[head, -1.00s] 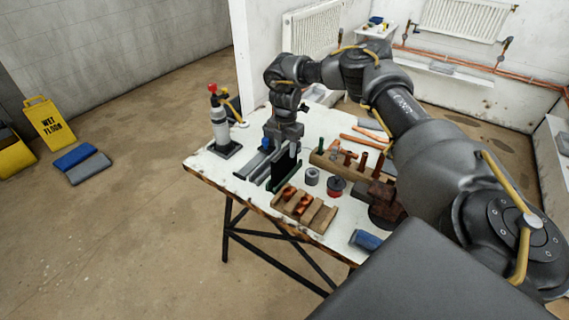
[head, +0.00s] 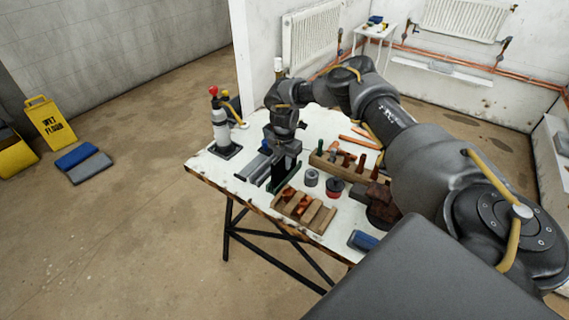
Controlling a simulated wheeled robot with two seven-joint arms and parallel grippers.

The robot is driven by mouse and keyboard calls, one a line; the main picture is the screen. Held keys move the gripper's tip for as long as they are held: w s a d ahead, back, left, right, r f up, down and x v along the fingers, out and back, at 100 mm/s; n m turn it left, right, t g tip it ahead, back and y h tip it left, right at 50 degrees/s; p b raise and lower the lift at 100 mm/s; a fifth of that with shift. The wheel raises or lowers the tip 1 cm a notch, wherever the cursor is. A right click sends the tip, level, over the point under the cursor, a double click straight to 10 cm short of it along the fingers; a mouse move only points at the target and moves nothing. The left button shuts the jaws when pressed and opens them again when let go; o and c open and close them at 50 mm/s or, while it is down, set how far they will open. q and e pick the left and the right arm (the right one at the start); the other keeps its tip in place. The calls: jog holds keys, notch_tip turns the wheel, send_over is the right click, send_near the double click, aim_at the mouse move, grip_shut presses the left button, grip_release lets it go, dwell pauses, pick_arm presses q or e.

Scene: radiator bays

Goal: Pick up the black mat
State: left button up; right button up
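The black mat (head: 284,168) appears as a dark upright panel with a green lower edge (head: 276,186), on the white worktable (head: 225,168). My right gripper (head: 284,148) points down from above and is at the mat's top edge. The fingertips are small and dark against the mat, so I cannot tell whether they are open or shut on it. My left gripper is not in view.
Grey rails (head: 253,166) lie left of the mat, near a gas torch (head: 221,132). A slotted wooden block (head: 303,209), a grey roll (head: 311,177), a red-and-black tin (head: 334,188) and a wooden tool rack (head: 325,165) stand to the right and front.

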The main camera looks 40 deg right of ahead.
grip_shut()
jog(key=shift+r, duration=0.2)
jog(key=s+a+r+b, duration=0.4)
jog(key=s+a+r, duration=0.3)
jog(key=a+r, duration=0.5)
jog(key=shift+r+b, duration=0.35)
